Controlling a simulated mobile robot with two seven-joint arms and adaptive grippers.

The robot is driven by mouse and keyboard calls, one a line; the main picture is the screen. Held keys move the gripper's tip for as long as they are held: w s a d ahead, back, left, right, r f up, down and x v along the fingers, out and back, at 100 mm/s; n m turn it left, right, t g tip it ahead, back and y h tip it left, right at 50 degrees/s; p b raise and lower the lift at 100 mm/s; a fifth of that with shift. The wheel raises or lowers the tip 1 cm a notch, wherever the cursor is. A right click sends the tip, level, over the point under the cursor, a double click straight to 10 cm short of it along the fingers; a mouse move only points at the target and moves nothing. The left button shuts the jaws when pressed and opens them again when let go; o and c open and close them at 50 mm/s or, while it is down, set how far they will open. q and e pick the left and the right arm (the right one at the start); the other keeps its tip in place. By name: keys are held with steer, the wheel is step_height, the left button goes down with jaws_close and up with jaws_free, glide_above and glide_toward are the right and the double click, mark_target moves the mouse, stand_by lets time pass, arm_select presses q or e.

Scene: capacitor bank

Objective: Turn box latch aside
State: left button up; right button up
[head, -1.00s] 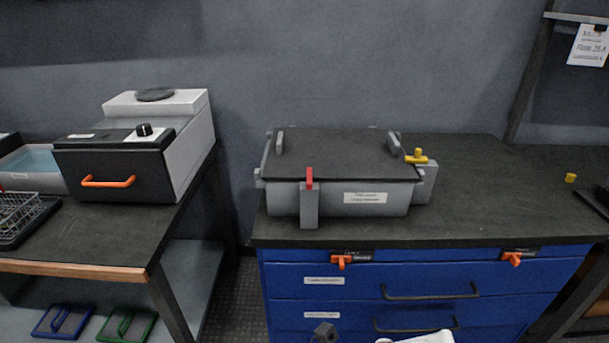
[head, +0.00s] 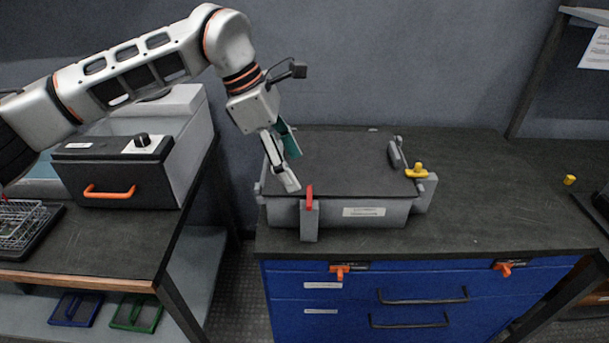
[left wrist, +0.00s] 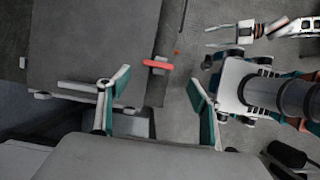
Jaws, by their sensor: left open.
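A grey box (head: 283,212) with a dark lid (head: 345,160) sits on the workbench. A red latch (head: 309,197) stands upright at its front left, on a grey post; it also shows in the left wrist view (left wrist: 157,65). A yellow latch (head: 417,171) is on the box's right side. My left gripper (head: 291,168) is open and empty over the lid's front left, beside the red latch and apart from it. In the left wrist view its fingers (left wrist: 158,90) stand on either side of the red latch's line. My right gripper (left wrist: 212,37) shows small there, fingers apart.
The blue drawer cabinet (head: 400,275) under the workbench has orange latches (head: 340,270). A black-fronted device with an orange handle (head: 109,191) and a wire basket (head: 22,222) stand on the left table. The bench right of the box is mostly clear.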

mark_target(308, 195)
arm_select(q)
steer(key=x, duration=0.7)
steer(key=shift+w+f+b, duration=0.1)
steer(key=shift+f+b, duration=0.2)
steer(key=shift+b, duration=0.1)
steer(key=c, duration=1.1)
